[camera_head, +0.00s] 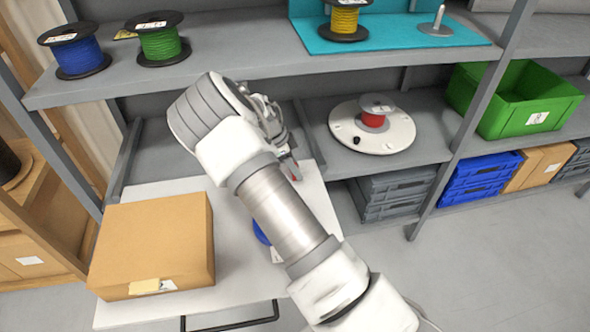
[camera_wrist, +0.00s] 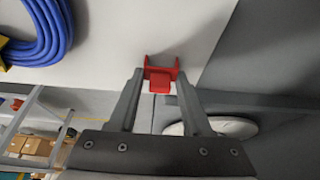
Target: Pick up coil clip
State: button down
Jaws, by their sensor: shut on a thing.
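The coil clip (camera_wrist: 160,74) is a small red bracket shape. In the wrist view it sits between the two fingertips of my gripper (camera_wrist: 160,80), which is shut on it. In the head view, my gripper (camera_head: 290,172) is over the back right part of the white table (camera_head: 185,187), largely hidden behind my arm. Only a speck of red shows there at the fingertips. Whether the clip still touches the surface cannot be told.
A blue cable coil (camera_wrist: 40,35) lies on the white surface; my arm mostly hides it in the head view. A cardboard box (camera_head: 155,245) takes the table's left. A round white turntable (camera_head: 390,140) with a red reel (camera_head: 374,118) stands on the shelf right of my gripper.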

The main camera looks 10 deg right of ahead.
jog(key=shift+r, duration=0.1)
jog(key=shift+r+p, duration=0.4)
jog(key=shift+r, duration=0.15)
jog(key=s+p, duration=0.2)
jog(key=s, duration=0.6)
jog(key=shift+s+r, duration=0.1)
jog(key=shift+s, duration=0.05)
notch_tip(320, 180, up, 14)
jog(key=p, duration=0.4)
jog(key=shift+f, duration=0.2)
